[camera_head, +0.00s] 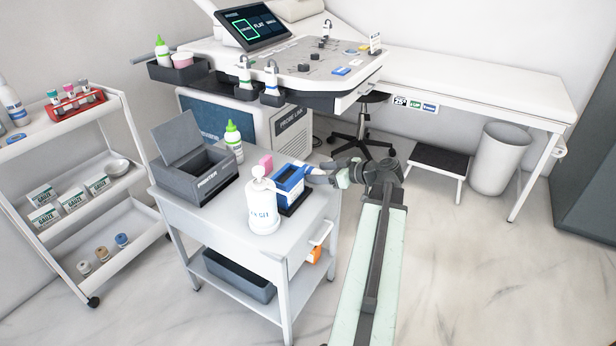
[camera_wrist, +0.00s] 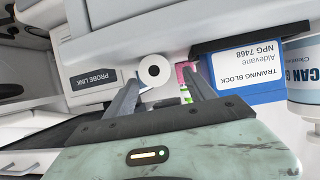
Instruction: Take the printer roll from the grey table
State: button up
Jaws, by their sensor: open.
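The printer roll (camera_wrist: 146,78) is white with a dark round core and shows in the wrist view between the fingertips of my gripper (camera_wrist: 160,74). The gripper is open, one finger on each side of the roll; I cannot tell whether either touches it. In the head view my gripper (camera_head: 314,176) is at the right edge of the grey table (camera_head: 196,214), beside the blue training block (camera_head: 290,180). I cannot make out the roll clearly in the head view, where the block and gripper crowd that spot.
A white pump bottle (camera_head: 262,208) stands close in front of the block. The ultrasound console (camera_head: 310,62) overhangs behind. The front left tabletop is clear.

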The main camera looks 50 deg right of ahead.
aim_at(309, 171)
jog(key=b+x, duration=0.1)
jog(key=x, duration=0.4)
jog(key=shift+d+b, duration=0.15)
jog(key=shift+b, duration=0.25)
jog(key=shift+r, duration=0.1)
grip_shut()
jog(key=shift+r, duration=0.1)
